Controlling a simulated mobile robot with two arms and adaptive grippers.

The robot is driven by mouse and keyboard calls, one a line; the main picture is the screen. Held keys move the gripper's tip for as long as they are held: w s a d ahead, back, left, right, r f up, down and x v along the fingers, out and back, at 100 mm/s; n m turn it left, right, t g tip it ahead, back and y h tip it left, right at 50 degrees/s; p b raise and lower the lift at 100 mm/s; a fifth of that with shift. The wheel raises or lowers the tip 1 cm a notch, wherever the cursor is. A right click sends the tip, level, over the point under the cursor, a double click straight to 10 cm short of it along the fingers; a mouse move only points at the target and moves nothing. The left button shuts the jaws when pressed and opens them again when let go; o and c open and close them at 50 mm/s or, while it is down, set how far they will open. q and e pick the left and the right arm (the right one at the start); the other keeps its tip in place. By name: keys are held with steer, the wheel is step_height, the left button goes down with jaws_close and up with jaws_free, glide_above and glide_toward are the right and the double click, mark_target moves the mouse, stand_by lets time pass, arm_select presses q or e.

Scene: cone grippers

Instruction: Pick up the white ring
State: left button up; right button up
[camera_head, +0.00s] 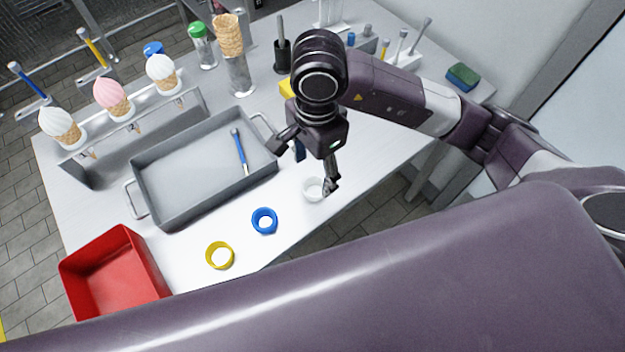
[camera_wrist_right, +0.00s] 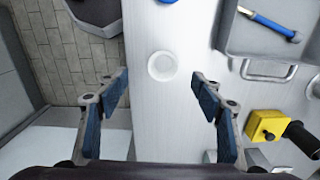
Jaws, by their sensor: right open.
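The white ring (camera_head: 313,188) lies on the white table near its front edge, partly behind a finger of my right gripper in the head view. In the right wrist view the white ring (camera_wrist_right: 162,66) shows whole, ahead of the fingertips and between their lines. My right gripper (camera_head: 308,170) is open and empty above the table, close to the ring. Its blue-padded fingers (camera_wrist_right: 160,92) are spread wide apart in the wrist view. My left gripper is not in view.
A blue ring (camera_head: 264,221) and a yellow ring (camera_head: 219,255) lie to the left along the front edge. A grey tray (camera_head: 165,215) holding a blue-handled tool and a red bin (camera_head: 115,275) stand further left. A cone rack (camera_head: 180,118) and a yellow object (camera_wrist_right: 265,126) are also near.

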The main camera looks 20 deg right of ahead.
steer(key=shift+d+f+p, duration=0.25)
steer(key=shift+f+p, duration=0.05)
steer(key=shift+f, duration=0.9)
steer(key=f, duration=0.1)
steer(key=f+p, duration=0.1)
steer(key=f, duration=0.2)
steer(key=shift+w+a+f+p, duration=0.1)
steer(key=shift+w+f+p, duration=0.1)
steer(key=shift+w+p, duration=0.15)
steer(key=shift+f, duration=0.4)
steer(key=c, duration=0.9)
